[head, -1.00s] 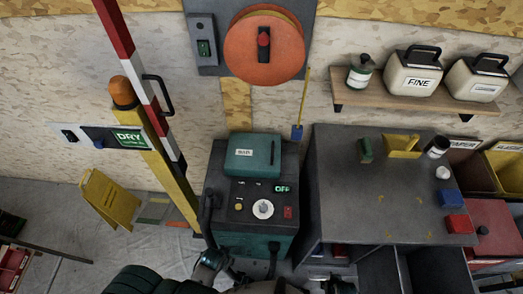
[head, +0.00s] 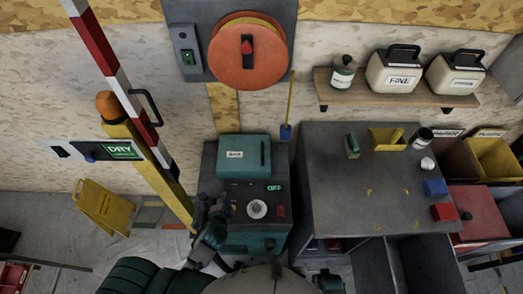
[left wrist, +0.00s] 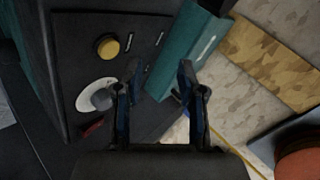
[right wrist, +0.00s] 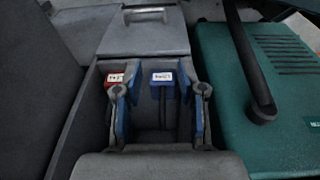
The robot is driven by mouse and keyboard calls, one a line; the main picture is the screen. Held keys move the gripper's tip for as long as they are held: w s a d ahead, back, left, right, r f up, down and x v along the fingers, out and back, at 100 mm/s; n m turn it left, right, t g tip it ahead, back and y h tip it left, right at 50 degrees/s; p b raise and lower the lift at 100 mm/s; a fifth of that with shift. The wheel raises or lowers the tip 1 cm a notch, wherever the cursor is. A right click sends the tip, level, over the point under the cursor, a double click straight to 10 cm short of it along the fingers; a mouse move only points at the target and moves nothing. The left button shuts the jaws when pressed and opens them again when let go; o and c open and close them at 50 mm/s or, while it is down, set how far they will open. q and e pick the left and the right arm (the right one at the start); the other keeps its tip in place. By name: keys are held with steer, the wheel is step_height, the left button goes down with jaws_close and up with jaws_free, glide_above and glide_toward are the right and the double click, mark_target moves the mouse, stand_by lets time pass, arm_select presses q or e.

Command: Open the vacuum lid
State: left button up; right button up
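The vacuum is a black and teal machine with a control panel (head: 240,212). Its teal lid (head: 243,157), with a white label and a dark upright piece at its right, lies closed on top. The lid also shows in the left wrist view (left wrist: 187,48). My left gripper (head: 215,205) is at the left front of the panel, below the lid. In the left wrist view it is open and empty (left wrist: 160,75), fingers pointing towards the lid's edge without visible contact. My right gripper (right wrist: 158,95) is open over a grey bin; in the head view it is low and mostly hidden.
A grey workbench (head: 365,185) with small items stands right of the vacuum. A striped barrier pole (head: 120,75) on a yellow post rises at the left. An orange reel (head: 248,50) hangs above. In the right wrist view, a teal body with a black handle (right wrist: 250,65) is close at right.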

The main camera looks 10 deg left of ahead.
arm_select(q)
steer(key=w+d+r+m+t, duration=0.2)
steer(key=w+m+t, duration=0.1)
steer(key=w+m, duration=0.25)
steer(key=m+t+h, duration=0.3)
steer(key=m+h, duration=0.1)
steer(key=m, duration=0.5)
glide_toward(262, 150)
steer(key=shift+n, duration=0.25)
steer(key=x, duration=0.7)
steer(key=b+x, duration=0.1)
steer(key=x, duration=0.2)
steer(key=shift+w+d+f, duration=0.1)
steer(key=shift+f, duration=0.3)
arm_select(e)
steer(key=s+d+f+g, duration=0.1)
steer(key=s+d+f, duration=0.2)
steer(key=s+f, duration=1.3)
steer(key=shift+s+d+f, duration=0.2)
steer(key=shift+s+f, duration=0.1)
steer(key=shift+s, duration=0.5)
arm_select(q)
jaws_close()
